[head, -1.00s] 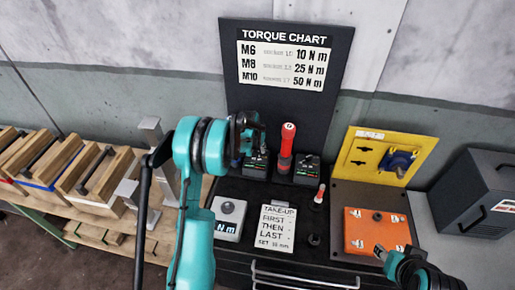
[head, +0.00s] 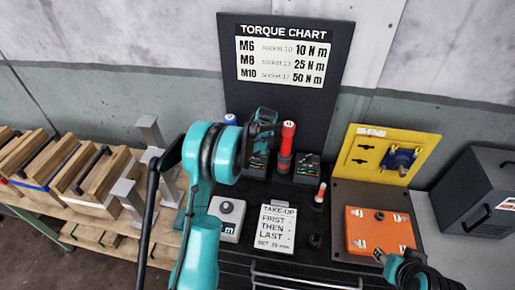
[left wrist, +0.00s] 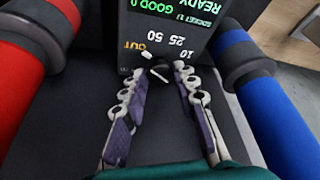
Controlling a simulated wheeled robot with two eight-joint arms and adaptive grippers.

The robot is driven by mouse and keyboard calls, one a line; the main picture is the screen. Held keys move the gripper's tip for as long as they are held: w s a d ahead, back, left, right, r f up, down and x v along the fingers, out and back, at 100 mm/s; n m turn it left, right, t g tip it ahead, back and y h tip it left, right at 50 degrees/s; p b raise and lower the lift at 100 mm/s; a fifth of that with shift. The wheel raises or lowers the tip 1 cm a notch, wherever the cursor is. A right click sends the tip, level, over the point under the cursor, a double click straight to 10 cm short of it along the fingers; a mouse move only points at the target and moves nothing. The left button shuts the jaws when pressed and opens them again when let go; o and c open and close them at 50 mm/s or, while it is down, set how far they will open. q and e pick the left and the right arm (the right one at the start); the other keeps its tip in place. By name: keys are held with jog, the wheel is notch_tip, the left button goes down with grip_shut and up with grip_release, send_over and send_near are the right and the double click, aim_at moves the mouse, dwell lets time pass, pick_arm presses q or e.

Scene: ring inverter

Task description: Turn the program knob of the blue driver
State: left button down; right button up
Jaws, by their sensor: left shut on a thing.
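The blue driver (left wrist: 262,100) stands at the right in the left wrist view. In the head view only its blue top (head: 230,118) shows beside my arm. A black box with a lit display (left wrist: 165,22) stands beside it, upside down in the wrist view, its dial marked OUT, 50, 25 and 10. The small program knob (left wrist: 160,74) sits below these marks. My left gripper (left wrist: 159,76) is shut on the knob, a fingertip on each side; it also shows in the head view (head: 262,127). My right gripper (head: 379,256) is at the lower right, its jaws unclear.
A red driver (head: 287,142) stands close on the other side of the box, with a second display box (head: 307,166) to its right. A take-up card (head: 276,229), grey button box (head: 229,217), orange plate (head: 379,230) and yellow panel (head: 364,148) lie around. The torque chart (head: 285,62) stands behind.

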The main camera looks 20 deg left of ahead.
pick_arm(q)
jog(key=shift+n, duration=0.4)
jog(key=c, duration=1.2)
grip_release()
jog(key=v, duration=1.2)
jog(key=shift+w+d, duration=0.1)
jog(key=shift+w, duration=0.05)
